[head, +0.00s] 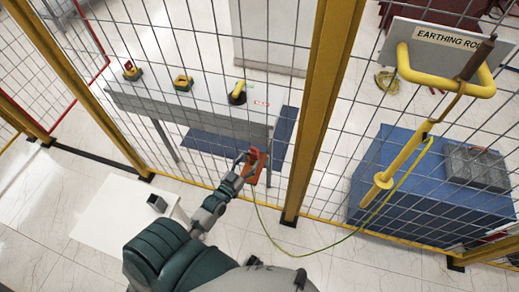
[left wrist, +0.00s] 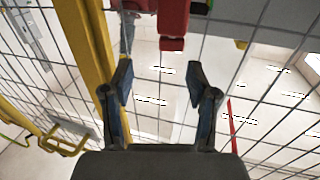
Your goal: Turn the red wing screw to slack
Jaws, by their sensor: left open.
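A red part (head: 257,166), seemingly the red wing screw with its clamp, is at the mesh fence in the head view, left of the thick yellow post. In the left wrist view the red part (left wrist: 173,18) hangs at the top centre, with a small red tab at its lower end. My left gripper (head: 245,163) is right beside it in the head view. In the left wrist view the left gripper (left wrist: 159,75) is open, its two fingers apart with nothing between the tips. The red tab shows just beyond and above the gap. My right gripper is out of view.
The mesh fence with yellow posts (head: 324,90) stands close to the gripper. A green-yellow cable (head: 345,238) runs from near the red part to the yellow earthing rod (head: 402,160) at right. A grey table (head: 190,110) with several red and yellow devices stands behind the mesh.

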